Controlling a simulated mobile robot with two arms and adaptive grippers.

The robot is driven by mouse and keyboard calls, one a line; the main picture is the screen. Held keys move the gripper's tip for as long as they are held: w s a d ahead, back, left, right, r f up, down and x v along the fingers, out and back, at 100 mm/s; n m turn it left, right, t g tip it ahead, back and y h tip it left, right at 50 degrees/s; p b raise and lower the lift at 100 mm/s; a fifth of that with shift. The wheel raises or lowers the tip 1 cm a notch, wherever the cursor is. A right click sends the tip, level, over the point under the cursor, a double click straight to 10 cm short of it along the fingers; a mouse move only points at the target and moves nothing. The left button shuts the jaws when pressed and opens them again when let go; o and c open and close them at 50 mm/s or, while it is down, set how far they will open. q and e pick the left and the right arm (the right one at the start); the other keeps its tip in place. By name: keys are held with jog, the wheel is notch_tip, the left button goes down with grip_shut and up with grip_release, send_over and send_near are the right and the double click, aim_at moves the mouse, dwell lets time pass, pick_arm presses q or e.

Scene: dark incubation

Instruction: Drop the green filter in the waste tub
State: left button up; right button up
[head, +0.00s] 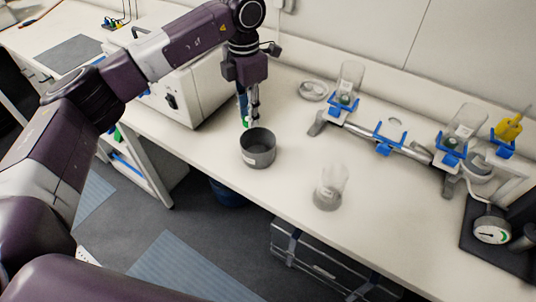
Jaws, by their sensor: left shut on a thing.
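My left gripper (250,108) points down over the bench, just behind the grey round tub. It is shut on a small green thing, the green filter (246,122), which shows only as a sliver at the fingertips. The grey tub (258,155), with a pale label on its side, stands open and upright near the bench's front edge. The filter appears close to the tub's back rim; I cannot tell whether it is over the opening. My right gripper is not in view.
A clear flask (329,190) stands right of the tub. Behind it, a metal rail (400,147) with blue clips holds clear cups. A white machine (187,88) stands left of the gripper. A gauge (491,230) lies at the right. Bare bench (285,115) separates tub and rail.

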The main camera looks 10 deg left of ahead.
pick_arm(q)
jog(key=shift+d+f, duration=0.25)
jog(key=shift+f, duration=0.25)
notch_tip(320, 180, down, 4)
jog(key=shift+r+b, duration=0.1)
jog(key=shift+b, duration=1.05)
jog(key=shift+w+f+b, duration=0.1)
jog(key=shift+f+b, duration=0.3)
jog(key=shift+f, duration=0.45)
jog(key=o, duration=0.8)
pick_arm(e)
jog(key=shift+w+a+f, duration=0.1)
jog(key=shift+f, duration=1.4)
pick_arm(q)
notch_tip(320, 180, up, 12)
jog(key=shift+r, duration=0.1)
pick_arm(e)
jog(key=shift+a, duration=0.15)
